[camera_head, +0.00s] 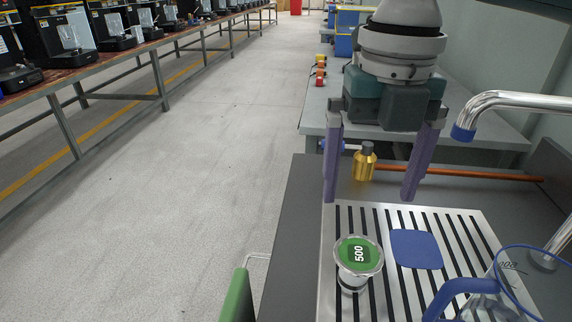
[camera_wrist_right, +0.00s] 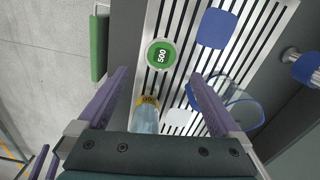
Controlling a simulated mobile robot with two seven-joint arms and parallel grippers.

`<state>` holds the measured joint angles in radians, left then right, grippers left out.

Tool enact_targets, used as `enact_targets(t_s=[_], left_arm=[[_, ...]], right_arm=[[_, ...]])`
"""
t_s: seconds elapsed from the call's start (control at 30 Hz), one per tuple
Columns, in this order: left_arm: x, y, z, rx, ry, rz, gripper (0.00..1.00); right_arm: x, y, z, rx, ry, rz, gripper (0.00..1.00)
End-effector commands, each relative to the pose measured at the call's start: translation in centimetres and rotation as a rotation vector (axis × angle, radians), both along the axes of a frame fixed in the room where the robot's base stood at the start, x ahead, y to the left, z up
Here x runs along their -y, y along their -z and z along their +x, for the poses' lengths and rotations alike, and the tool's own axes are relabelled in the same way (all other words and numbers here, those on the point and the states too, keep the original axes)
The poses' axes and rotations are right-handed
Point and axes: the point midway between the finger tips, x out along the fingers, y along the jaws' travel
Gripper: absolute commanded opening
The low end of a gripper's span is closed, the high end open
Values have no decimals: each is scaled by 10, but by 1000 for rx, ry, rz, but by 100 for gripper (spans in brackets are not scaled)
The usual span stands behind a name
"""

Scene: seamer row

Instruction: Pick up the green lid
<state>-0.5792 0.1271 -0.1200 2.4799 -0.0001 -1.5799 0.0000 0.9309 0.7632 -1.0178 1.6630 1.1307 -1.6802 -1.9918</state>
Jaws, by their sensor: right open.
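The green lid (camera_head: 358,253) is a round disc marked 500 with a silver rim, on a small silvery vessel on the slotted metal tray (camera_head: 332,215). It also shows in the right wrist view (camera_wrist_right: 161,55). My right gripper (camera_head: 369,198) is open and empty, with its two purple fingers pointing down. In the head view it hangs above and beyond the lid, not touching it. In the right wrist view the lid shows between and ahead of the fingertips (camera_wrist_right: 159,75). Purple finger-like bars (camera_wrist_right: 45,162) at the lower left there seem to be my left gripper.
A blue square (camera_head: 416,249) lies right of the lid, with a blue-handled clear jug (camera_head: 490,302) nearer. A chrome spout (camera_head: 500,101) juts in from the right. A pale yellow-banded vessel (camera_wrist_right: 146,115) stands near the lid.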

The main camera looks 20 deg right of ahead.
Motion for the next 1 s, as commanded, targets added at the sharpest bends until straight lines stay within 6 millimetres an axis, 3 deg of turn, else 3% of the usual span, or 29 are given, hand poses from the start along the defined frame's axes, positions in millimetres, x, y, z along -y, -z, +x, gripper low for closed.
enact_targets(t_s=[0.7, 1.0], left_arm=[[3, 11, 0, -1, -8, -12, 50], [3, 11, 0, -1, -7, -11, 50]], right_arm=[[3, 93, -4, -3, -9, -1, 100], [3, 96, -4, 0, -10, -1, 100]])
